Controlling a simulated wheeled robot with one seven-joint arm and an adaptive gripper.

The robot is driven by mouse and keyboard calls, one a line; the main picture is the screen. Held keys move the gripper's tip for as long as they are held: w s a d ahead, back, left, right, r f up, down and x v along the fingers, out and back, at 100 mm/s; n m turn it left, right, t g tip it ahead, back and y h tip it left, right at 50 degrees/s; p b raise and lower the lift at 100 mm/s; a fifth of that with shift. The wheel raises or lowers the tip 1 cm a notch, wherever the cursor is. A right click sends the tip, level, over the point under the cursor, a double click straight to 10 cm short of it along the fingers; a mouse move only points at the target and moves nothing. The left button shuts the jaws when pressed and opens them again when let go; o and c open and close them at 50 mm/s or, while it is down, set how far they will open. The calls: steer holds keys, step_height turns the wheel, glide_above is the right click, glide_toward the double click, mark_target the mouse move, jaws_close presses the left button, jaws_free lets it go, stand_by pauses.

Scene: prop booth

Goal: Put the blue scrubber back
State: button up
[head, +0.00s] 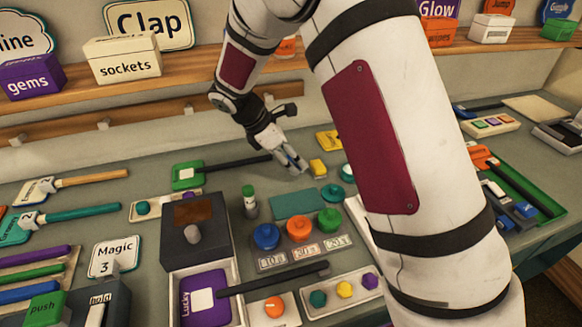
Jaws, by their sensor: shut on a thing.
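My gripper (291,163) is at the upper middle of the head view, above the grey table and pointing down to the right. A teal flat pad (297,204) lies below the gripper in the picture.
Blue (266,236), orange (300,229) and green (330,219) round pieces stand near the pad. A grey box (195,228) with a knob is at left. A green tray (545,201) with blue pieces is at right. My arm hides the table's right middle.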

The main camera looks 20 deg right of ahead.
steer(key=shift+w+f, duration=0.15)
steer(key=shift+f, duration=1.8)
steer(key=shift+w+f, duration=0.1)
steer(key=shift+w, duration=0.15)
steer(key=shift+f, duration=0.2)
steer(key=o, duration=1)
steer(key=shift+o, duration=0.2)
steer(key=shift+a+r, duration=0.2)
steer(key=shift+r, duration=0.3)
steer(key=a+b, duration=0.1)
steer(key=a, duration=1.1)
steer(key=shift+s+a+r+b, duration=0.1)
steer(key=shift+a+r+b, duration=0.1)
steer(key=shift+b, duration=0.2)
